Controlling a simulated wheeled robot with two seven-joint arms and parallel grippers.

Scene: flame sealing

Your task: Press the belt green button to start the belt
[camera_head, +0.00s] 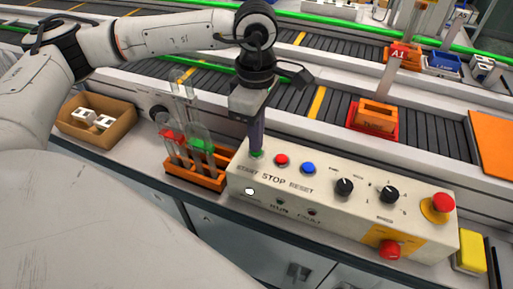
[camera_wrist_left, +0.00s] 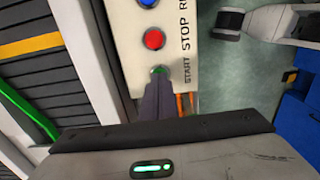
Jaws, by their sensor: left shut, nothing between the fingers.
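A cream control box (camera_head: 330,209) sits at the front of the bench. Its green START button (camera_head: 256,154) is at the left end, mostly covered by my left gripper. In the left wrist view the green button (camera_wrist_left: 159,70) shows right at the fingertips. My left gripper (camera_head: 256,148) is shut and empty, pointing down with its tips at the button. I cannot tell how far the button is pressed. The red STOP button (camera_head: 281,160) and blue RESET button (camera_head: 308,168) are to its right. The conveyor belt (camera_head: 340,109) runs behind the box. My right gripper is not in view.
An orange rack (camera_head: 208,180) with test tubes stands just left of the box. A cardboard box (camera_head: 97,126) with white items is further left. A red emergency knob (camera_head: 443,202) and black dials (camera_head: 344,187) stick up from the panel. A red tray with an orange block (camera_head: 373,117) is on the belt.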

